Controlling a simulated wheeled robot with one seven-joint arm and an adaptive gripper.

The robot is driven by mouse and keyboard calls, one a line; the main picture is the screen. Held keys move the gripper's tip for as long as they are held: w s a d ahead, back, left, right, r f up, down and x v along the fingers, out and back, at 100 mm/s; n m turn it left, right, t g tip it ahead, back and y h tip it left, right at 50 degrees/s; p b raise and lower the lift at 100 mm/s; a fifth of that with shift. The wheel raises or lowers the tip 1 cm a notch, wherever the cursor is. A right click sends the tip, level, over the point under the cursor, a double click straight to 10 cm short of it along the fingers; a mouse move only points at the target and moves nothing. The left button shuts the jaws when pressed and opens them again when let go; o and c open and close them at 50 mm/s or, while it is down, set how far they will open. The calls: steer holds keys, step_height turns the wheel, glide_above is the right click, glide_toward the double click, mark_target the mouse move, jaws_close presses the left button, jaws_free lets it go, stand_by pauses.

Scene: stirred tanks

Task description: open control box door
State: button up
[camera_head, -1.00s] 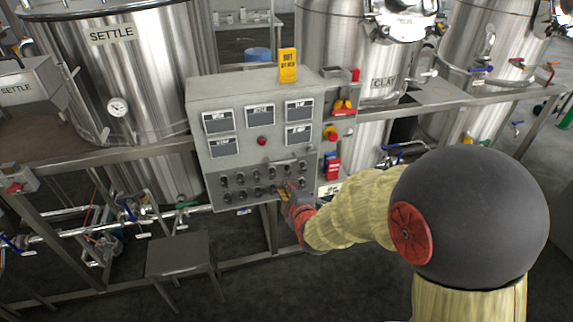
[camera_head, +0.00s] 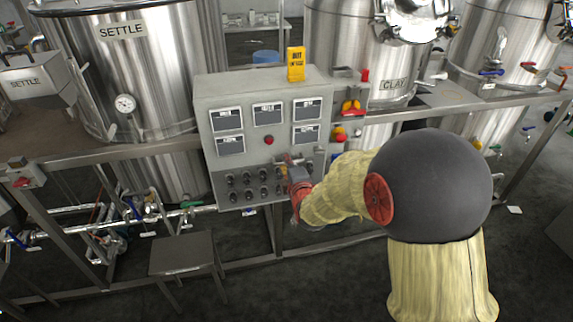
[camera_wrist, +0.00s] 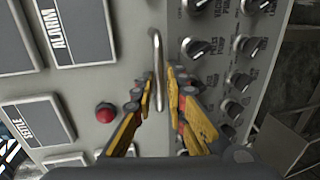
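The grey control box (camera_head: 245,160) hangs on the frame between the tanks, and its front door looks shut. The door carries several dark labelled displays, a red button (camera_head: 268,140) and rows of black knobs. In the wrist view, a bent metal handle (camera_wrist: 157,45) stands on the door between the red button and the knobs. My gripper (camera_wrist: 160,78), with yellow and dark fingers, is at the handle, one finger on each side of it. The fingers are apart, and I see no firm grip. In the head view, my gripper (camera_head: 287,170) is at the lower right of the door, partly hiding the knobs.
A yellow tag (camera_head: 296,63) stands on top of the box. Red and yellow switches (camera_head: 352,104) are at its right side. Steel tanks (camera_head: 150,70) and pipes stand behind and beside it. A low metal stool (camera_head: 182,252) stands below left. Floor space in front is open.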

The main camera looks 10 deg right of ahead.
jaws_close()
stand_by(0.9)
